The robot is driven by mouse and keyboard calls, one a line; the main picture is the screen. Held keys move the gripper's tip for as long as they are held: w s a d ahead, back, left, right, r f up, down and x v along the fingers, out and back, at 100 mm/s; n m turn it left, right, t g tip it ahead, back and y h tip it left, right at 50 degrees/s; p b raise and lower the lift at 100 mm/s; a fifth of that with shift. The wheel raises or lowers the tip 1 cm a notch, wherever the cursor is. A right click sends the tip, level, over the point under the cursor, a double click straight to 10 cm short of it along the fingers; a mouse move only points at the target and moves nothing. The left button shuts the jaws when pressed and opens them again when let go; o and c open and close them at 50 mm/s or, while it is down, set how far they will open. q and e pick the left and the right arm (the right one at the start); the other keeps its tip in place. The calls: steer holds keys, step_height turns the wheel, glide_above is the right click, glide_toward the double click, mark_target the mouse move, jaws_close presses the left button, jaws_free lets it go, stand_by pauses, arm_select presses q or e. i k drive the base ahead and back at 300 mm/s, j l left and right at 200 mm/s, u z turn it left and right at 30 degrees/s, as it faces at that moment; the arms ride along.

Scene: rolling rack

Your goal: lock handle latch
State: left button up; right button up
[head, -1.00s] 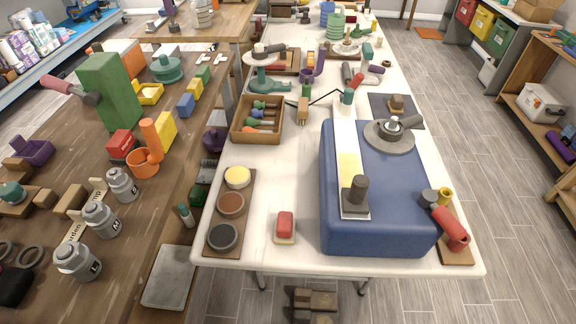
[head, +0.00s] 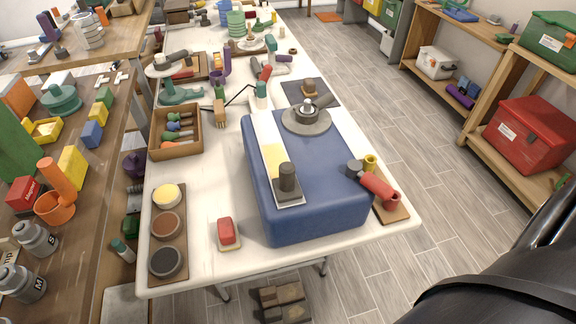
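Several handled fixtures could be the latch, and I cannot tell which. One is a grey disc with a dark lever handle (head: 307,115) on the far end of the blue box (head: 330,205). Another is a red handle with a dark grey end (head: 376,187), on a small wooden base at the box's near right. A third is a pale disc with a grey handle (head: 168,66) on a green stand, farther back on the left. Neither gripper is in view. A black arm link of mine fills the lower right corner.
The white table (head: 195,278) holds an open wooden tray of tools (head: 158,153), a rack with three round pads (head: 167,230) and a red block (head: 226,231). A wooden shelf with a red box (head: 528,131) stands right. Grey floor (head: 430,150) lies clear between.

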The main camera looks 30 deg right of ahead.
mark_target(382, 190)
steer(key=k+l+z, duration=0.1)
steer(key=z, duration=1.4)
